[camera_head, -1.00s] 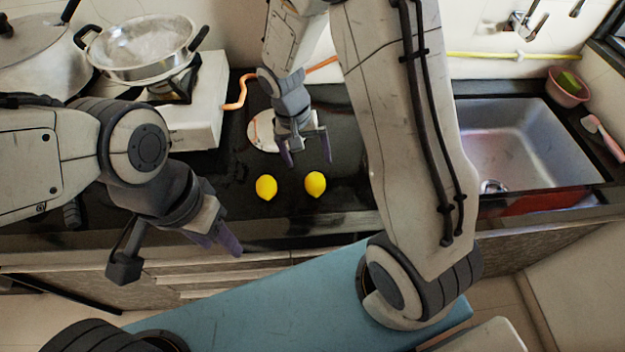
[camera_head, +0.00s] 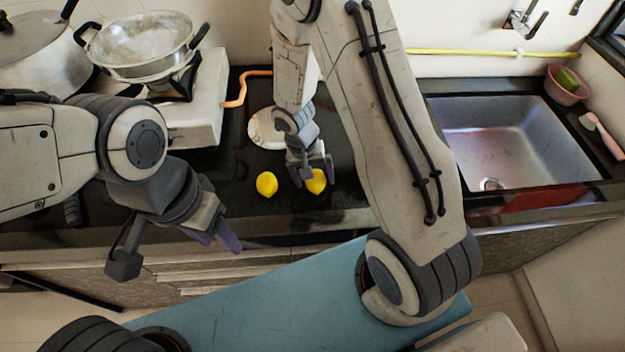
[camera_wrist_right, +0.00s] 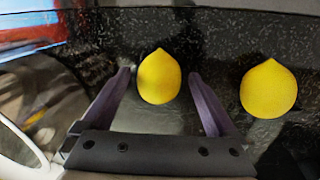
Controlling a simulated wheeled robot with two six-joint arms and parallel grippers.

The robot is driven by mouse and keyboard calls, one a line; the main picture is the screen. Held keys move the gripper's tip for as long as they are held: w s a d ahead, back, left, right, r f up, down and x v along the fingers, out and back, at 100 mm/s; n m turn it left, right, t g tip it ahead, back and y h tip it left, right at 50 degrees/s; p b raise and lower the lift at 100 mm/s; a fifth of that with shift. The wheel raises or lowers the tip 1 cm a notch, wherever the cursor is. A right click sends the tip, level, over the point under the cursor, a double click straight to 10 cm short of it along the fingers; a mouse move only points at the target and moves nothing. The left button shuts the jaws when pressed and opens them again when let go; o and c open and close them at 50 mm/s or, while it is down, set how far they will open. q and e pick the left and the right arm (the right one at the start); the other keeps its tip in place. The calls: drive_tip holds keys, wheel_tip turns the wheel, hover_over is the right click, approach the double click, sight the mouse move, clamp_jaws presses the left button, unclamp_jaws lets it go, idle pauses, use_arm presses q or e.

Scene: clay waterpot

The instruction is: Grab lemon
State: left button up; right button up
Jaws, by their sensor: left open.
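Two yellow lemons lie on the dark counter, a left lemon (camera_head: 267,184) and a right lemon (camera_head: 317,183). My right gripper (camera_head: 314,182) is open above the right lemon, its fingers on either side and partly hiding it. In the right wrist view, the right lemon (camera_wrist_right: 159,77) shows between the tips of my open right gripper (camera_wrist_right: 163,80), with visible gaps to both fingers. The left lemon (camera_wrist_right: 268,88) lies outside the fingers there. My left gripper (camera_head: 226,238) is open and empty near the counter's front edge, away from the lemons.
A pale round plate (camera_head: 267,129) lies behind the lemons. A white stove (camera_head: 205,105) with a metal pan (camera_head: 145,48) stands at the back left, an orange hose (camera_head: 240,92) beside it. A sink (camera_head: 515,145) is at the right.

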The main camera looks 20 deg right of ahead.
drive_tip(key=c, duration=1.2)
drive_tip(key=shift+r, duration=0.15)
